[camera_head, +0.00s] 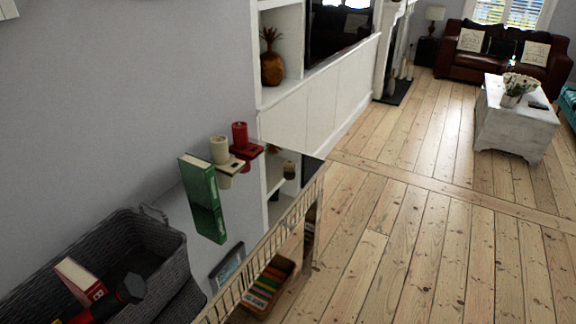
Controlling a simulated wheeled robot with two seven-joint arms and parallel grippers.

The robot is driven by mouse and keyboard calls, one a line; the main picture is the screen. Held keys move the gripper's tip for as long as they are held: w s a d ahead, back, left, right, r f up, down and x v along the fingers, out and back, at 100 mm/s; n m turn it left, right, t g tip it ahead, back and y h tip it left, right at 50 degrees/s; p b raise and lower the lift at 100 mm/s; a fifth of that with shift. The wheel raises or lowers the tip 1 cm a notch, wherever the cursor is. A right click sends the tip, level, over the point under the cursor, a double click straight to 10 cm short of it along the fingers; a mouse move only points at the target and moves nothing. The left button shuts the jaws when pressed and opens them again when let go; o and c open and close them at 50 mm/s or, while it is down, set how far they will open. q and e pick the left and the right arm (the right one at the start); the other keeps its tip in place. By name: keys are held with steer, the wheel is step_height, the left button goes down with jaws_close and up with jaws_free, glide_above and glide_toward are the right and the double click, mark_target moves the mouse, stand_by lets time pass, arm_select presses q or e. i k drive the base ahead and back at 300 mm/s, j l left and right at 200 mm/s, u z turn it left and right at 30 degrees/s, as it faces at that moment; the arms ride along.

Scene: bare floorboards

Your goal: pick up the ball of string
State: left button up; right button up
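I cannot make out a ball of string in the head view. The dark woven basket (165,238) at the lower left holds a red-and-white book or box (80,280) and a red-and-black object (128,290). Part of the basket's inside is dark and hidden. Neither of my grippers shows in this view.
The basket stands on a mirrored console table (245,215) against the grey wall. A green book (203,198), a cream candle (220,150) and a red candle (240,135) stand there too. A box of books (268,285) sits below. Bare floorboards (420,250) lie open to the right.

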mark_target(289, 166)
steer(key=i+l+u, duration=0.1)
steer(key=i+l, duration=0.15)
steer(key=i+l+u, duration=0.25)
steer(key=i+l, duration=0.2)
steer(key=l, duration=0.15)
steer(key=i+l+u, duration=0.15)
steer(key=l, duration=0.2)
steer(key=i+l+u, duration=0.1)
steer(key=i+l, duration=0.15)
steer(key=i+l+u, duration=0.15)
steer(key=l, duration=0.3)
steer(key=i+l+u, duration=0.1)
steer(key=l, duration=0.3)
steer(key=i+l+u, duration=0.15)
steer(key=l, duration=0.25)
steer(key=i, duration=0.1)
